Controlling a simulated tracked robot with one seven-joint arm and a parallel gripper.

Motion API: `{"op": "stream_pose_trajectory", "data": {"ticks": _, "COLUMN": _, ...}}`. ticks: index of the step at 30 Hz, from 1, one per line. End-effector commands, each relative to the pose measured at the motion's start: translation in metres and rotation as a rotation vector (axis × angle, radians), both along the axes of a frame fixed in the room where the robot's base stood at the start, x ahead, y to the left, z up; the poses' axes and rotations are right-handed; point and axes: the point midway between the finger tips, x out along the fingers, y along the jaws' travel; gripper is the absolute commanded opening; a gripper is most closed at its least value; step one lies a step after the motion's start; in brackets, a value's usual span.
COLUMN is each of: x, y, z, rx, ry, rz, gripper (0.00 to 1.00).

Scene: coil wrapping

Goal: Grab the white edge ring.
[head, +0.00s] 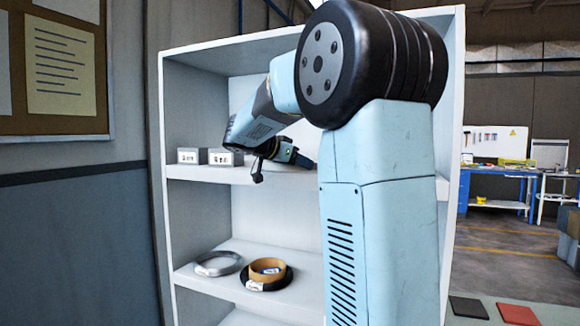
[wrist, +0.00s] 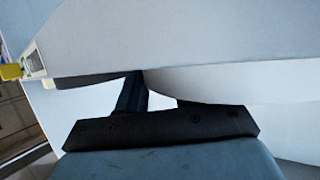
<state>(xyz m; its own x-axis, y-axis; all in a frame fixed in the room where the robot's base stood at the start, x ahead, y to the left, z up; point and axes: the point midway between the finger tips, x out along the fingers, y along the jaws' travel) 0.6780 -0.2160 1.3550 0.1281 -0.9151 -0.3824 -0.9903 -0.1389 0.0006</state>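A pale grey-white ring (head: 217,263) with a white label lies flat on the lower shelf, at the left in the head view. I take it for the white edge ring, though its colour looks greyish. My gripper (head: 277,158) is higher up, just over the upper shelf and well apart from this ring. In the wrist view, my gripper's two dark fingers (wrist: 158,97) stand apart with a bright gap between them. A pale curved surface (wrist: 240,82) lies close in front and hides part of the right finger. I cannot tell what it is.
A black ring (head: 284,281) with a brown ring (head: 267,266) on it lies right of the pale ring. Small white-fronted boxes (head: 225,157) stand on the upper shelf (head: 195,172). The white rack's side walls enclose the shelves. My arm hides its right part.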

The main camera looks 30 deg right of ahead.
Motion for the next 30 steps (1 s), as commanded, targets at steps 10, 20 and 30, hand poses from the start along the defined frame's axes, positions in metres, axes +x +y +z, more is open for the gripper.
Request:
{"op": "stream_pose_trajectory", "data": {"ticks": 10, "x": 0.0001, "y": 0.0005, "z": 0.0000, "rx": 0.000, "ry": 0.000, "rz": 0.000, "gripper": 0.08}}
{"op": "stream_pose_trajectory", "data": {"ticks": 20, "x": 0.0001, "y": 0.0006, "z": -0.0001, "rx": 0.000, "ry": 0.000, "rz": 0.000, "gripper": 0.00}}
{"op": "stream_pose_trajectory", "data": {"ticks": 30, "x": 0.0002, "y": 0.0006, "z": 0.0063, "rx": 0.000, "ry": -0.002, "rz": 0.000, "gripper": 0.00}}
